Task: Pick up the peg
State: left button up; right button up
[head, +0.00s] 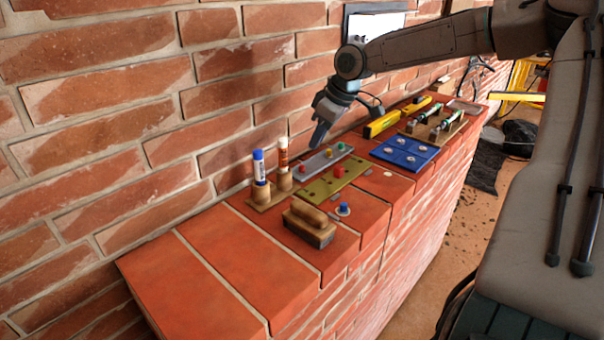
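Several small coloured pegs are in view. A blue peg (343,207) stands on a small pale disc on the brick ledge, in front of an olive board with holes (318,192). A red peg (339,171) stands on that board. A grey strip (318,163) behind it carries more small pegs, including a green one (341,147). Which one is the task's peg I cannot tell. My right gripper (319,136) points down above the ledge, behind and above the grey strip, apart from the pegs. I see nothing in it; its finger gap is unclear. My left gripper is out of view.
A wooden-handled eraser (309,224) and a holder with blue (259,167) and orange-brown (283,156) markers stand nearby. A blue plate (404,153), a yellow level (381,124) and a tool rack (434,127) lie to the right. The ledge's near left end is clear; a brick wall rises behind.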

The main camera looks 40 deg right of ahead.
aim_at(306, 172)
jog(key=x, duration=0.4)
jog(key=shift+x, duration=2.6)
jog(key=shift+s, duration=0.15)
grip_shut()
